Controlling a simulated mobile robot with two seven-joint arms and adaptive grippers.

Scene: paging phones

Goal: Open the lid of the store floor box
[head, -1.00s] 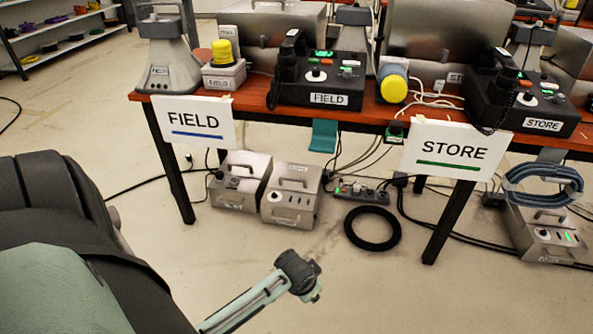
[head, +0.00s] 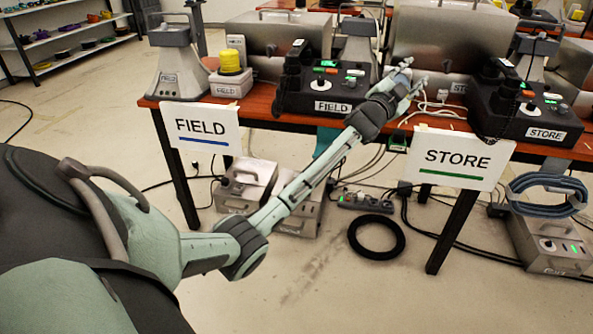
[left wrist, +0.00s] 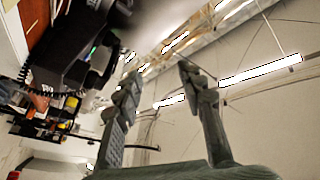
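A grey metal floor box (head: 546,245) with a handle and lit green indicators stands on the floor at the right, under the STORE side of the table. Its label is too small to read. A coil of blue cable (head: 548,194) is at its top and hides part of it. My left gripper (head: 408,82) is open and empty, raised at table height between the FIELD and STORE consoles, well above and left of that box. Its two fingers (left wrist: 158,78) stand apart in the left wrist view, with nothing between them. My right gripper is not in view.
The FIELD console (head: 325,88) and STORE console (head: 530,110) stand on the wooden table. A STORE sign (head: 458,157) hangs at its front edge. Two other floor boxes (head: 247,184) are partly behind my left arm. A black ring (head: 376,237) lies on the floor. The front floor is clear.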

